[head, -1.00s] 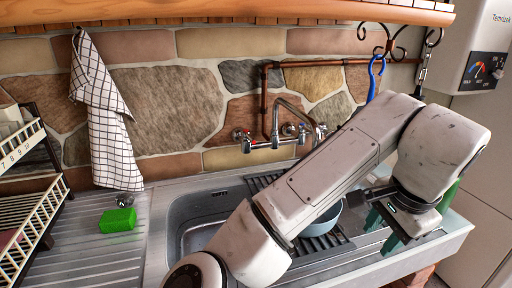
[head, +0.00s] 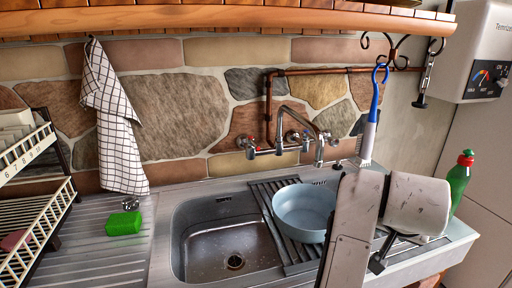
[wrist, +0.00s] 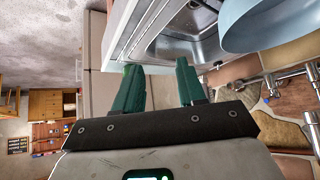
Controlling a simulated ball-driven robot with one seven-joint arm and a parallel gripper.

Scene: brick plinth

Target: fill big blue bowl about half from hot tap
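The big light-blue bowl (head: 303,212) sits upright on the ribbed rack right of the sink basin. No water shows in it. It also shows at the top right of the wrist view (wrist: 268,28). The wall tap (head: 283,147) is behind the basin, with a red mark at its left handle (head: 248,144) and a curved spout (head: 303,119) reaching toward the bowl side. In the wrist view my gripper (wrist: 158,82) has two green fingers well apart with nothing between them; it is clear of the bowl. In the head view its fingers are hidden by my arm.
The sink basin (head: 225,240) is empty with its drain visible. A blue-handled brush (head: 374,110) hangs at right. A green bottle (head: 459,180) stands at the right edge.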

